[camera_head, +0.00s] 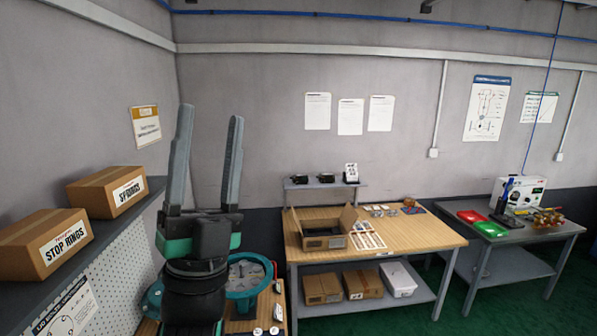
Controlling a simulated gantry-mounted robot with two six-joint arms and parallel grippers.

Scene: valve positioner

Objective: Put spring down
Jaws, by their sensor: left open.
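My left gripper (211,114) stands in the left middle of the head view with its two grey fingers pointing up and apart. It is open, and nothing shows between the fingers. I cannot make out a loose spring. A cardboard box labelled SPRINGS (107,190) sits on the left shelf, left of the gripper; its contents are hidden. A teal round valve part (243,292) is partly hidden behind my left arm. My right gripper is not in view.
A STOP RINGS box (45,243) sits on the same shelf (70,268). A wooden workbench (418,235) holds an open carton (322,240) and small parts.

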